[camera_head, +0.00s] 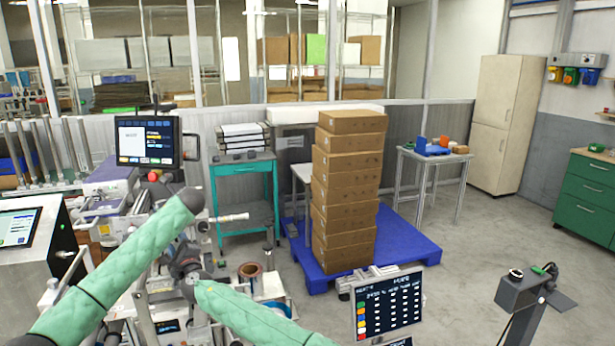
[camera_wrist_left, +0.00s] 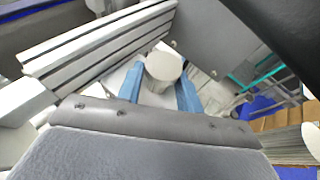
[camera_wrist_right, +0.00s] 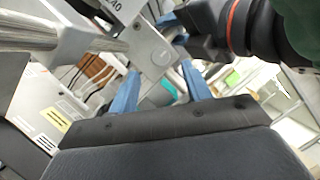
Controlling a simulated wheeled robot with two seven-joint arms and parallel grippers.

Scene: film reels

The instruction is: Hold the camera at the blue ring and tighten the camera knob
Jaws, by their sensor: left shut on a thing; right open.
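In the left wrist view my left gripper (camera_wrist_left: 160,92) has its blue fingers on either side of a pale round cylinder (camera_wrist_left: 163,66) and is shut on it. I cannot tell whether this is part of the camera, and I see no clear blue ring. In the right wrist view my right gripper (camera_wrist_right: 160,88) is open. Between and beyond its fingers is a grey metal block (camera_wrist_right: 148,45) marked "40", with a small round spot that may be a knob. My left gripper's dark body is close by at the upper right there. In the head view both grippers are mostly hidden.
The machine's monitor (camera_head: 145,141) stands behind my arms. A blue pallet (camera_head: 402,246) with stacked cartons (camera_head: 347,190) is to the right. A display panel (camera_head: 388,304) and a black post (camera_head: 527,305) stand in front. In the left wrist view, a slotted metal rail (camera_wrist_left: 105,47) runs beside the left fingers.

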